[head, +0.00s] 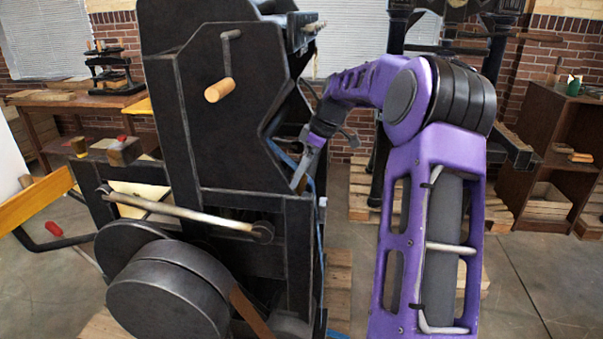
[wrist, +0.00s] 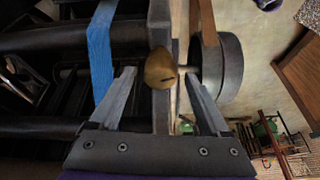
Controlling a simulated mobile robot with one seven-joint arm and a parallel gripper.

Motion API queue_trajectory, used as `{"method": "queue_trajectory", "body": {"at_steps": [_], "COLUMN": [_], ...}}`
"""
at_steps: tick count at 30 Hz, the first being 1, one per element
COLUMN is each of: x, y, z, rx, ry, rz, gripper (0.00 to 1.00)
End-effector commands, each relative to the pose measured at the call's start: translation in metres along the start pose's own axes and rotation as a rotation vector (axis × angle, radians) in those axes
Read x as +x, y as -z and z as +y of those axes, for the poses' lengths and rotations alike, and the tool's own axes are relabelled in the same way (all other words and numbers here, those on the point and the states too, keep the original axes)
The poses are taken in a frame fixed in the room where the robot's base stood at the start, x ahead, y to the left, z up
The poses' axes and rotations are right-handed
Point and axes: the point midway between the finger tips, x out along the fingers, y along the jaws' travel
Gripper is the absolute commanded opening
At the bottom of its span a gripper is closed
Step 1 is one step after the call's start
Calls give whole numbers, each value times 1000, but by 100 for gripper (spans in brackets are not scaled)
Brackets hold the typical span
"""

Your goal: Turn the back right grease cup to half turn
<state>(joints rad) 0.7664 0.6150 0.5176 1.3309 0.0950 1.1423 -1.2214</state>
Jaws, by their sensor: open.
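A brass grease cup (wrist: 160,68) with a short dark mark on its face shows in the wrist view, mounted on a dark vertical bar of the press. My gripper (wrist: 159,74) is open, with one finger to each side of the cup. Gaps show between the cup and both fingers. In the head view my gripper (head: 301,172) is at the right side of the big black press (head: 235,110), and the cup cannot be made out there. I cannot tell from these views whether this is the back right cup.
In the wrist view a blue strap (wrist: 100,45) runs left of the cup, and a brown belt (wrist: 208,22) and dark wheel (wrist: 229,68) are at the right.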

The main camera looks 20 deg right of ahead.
Motion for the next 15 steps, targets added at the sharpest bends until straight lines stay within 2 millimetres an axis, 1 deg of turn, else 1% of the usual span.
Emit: {"method": "queue_trajectory", "body": {"at_steps": [6, 8, 12, 14, 15], "x": [0, 0, 0, 0, 0], "y": [0, 0, 0, 0, 0], "z": [0, 0, 0, 0, 0], "rx": [0, 0, 0, 0, 0], "ry": [0, 0, 0, 0, 0], "rz": [0, 0, 0, 0, 0], "gripper": [80, 69, 44, 33, 26]}}
